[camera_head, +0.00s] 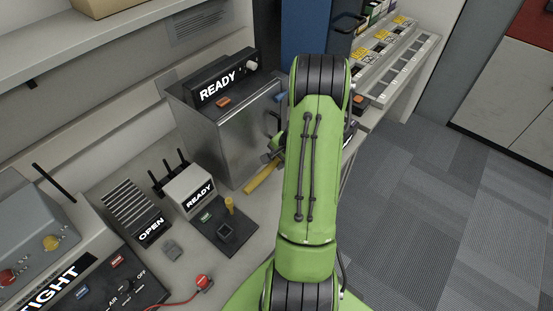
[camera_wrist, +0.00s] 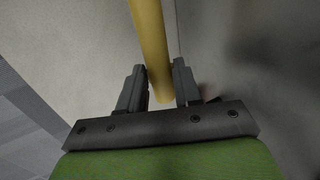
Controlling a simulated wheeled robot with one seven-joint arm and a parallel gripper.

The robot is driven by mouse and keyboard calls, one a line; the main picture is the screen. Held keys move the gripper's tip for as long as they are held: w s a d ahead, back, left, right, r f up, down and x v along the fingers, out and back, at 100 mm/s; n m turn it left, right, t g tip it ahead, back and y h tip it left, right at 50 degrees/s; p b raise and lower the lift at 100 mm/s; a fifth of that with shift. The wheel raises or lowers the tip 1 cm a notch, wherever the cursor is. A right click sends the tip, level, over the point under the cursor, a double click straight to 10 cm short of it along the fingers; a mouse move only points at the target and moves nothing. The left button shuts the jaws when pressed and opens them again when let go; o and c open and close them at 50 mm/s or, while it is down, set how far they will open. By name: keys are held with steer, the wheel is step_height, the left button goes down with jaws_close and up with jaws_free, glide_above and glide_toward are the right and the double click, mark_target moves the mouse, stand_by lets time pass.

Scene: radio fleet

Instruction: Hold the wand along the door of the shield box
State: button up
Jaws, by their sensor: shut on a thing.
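The wand is a yellow rod (camera_wrist: 152,45). My gripper (camera_wrist: 160,84) is shut on it, one dark finger on each side, in the wrist view. In the head view the yellow wand (camera_head: 262,178) sticks out left of my green arm, low beside the shield box. The shield box (camera_head: 213,130) is a grey metal box with a black READY unit (camera_head: 222,82) on top. Its right-hand face is beside my arm, with a blue part (camera_head: 280,98) near the upper edge. My arm hides most of my gripper there. I cannot tell whether the wand touches the box.
A small READY device with antennas (camera_head: 190,190), a black board (camera_head: 224,228) with a yellow knob and a finned OPEN unit (camera_head: 135,212) stand on the bench left of my arm. A slotted rack (camera_head: 400,65) stands at the upper right. Carpet floor (camera_head: 430,200) is clear at right.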

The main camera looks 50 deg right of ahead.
steer(key=s+r, duration=0.2)
steer(key=s, duration=0.5)
steer(key=shift+s, duration=0.3)
steer(key=shift+d, duration=0.1)
